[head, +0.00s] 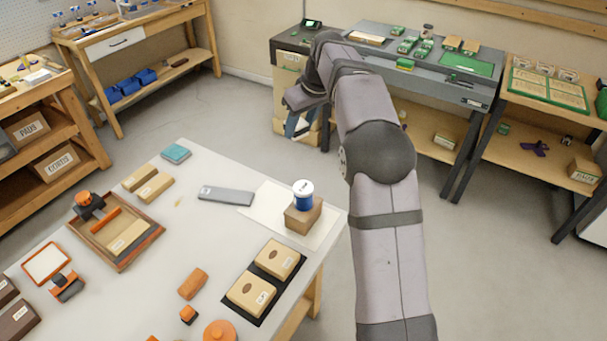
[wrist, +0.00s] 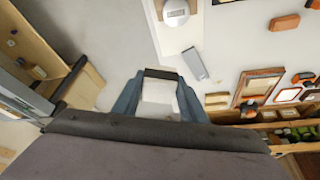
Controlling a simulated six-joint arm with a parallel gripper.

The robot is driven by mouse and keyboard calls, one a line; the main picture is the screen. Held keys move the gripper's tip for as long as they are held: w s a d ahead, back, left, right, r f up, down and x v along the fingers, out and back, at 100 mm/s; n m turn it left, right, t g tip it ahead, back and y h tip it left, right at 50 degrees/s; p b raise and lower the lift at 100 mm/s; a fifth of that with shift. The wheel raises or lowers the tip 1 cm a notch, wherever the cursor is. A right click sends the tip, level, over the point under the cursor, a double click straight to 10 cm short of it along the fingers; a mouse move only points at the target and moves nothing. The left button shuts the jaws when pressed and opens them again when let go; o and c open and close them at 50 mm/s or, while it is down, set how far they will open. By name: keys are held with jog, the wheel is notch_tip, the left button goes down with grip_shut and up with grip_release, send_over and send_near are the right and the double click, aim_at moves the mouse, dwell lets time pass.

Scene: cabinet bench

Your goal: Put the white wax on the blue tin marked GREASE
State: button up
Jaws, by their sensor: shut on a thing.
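My gripper (head: 297,124) is raised at the end of my arm, beyond the far right corner of the light table. In the wrist view its two blue-grey fingers (wrist: 158,108) are shut on a pale white block (wrist: 158,92) with a dark far edge, which looks like the white wax. A blue tin (head: 303,202) with a white top stands upright on a brown wooden block (head: 303,217) on the table. Its round pale top (wrist: 176,11) shows at the upper edge of the wrist view. Its marking is too small to read. Gripper and tin are well apart.
The tin's block rests on a white sheet (head: 266,205) near the table's right edge. A grey flat bar (head: 226,196) lies left of it. Two tan boxes (head: 251,293) sit on a black mat in front. A grey bench (head: 460,72) stands behind.

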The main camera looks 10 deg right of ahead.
jog(key=s+d+p, duration=0.1)
jog(key=s+d, duration=0.2)
jog(key=n+g+y, duration=0.1)
jog(key=n, duration=0.3)
send_over(303, 187)
jog(key=s+d, duration=0.1)
jog(key=shift+s+d+f, duration=0.1)
jog(key=shift+f, duration=2.1)
jog(key=shift+f+p, duration=1.55)
jog(key=shift+f, duration=3.45)
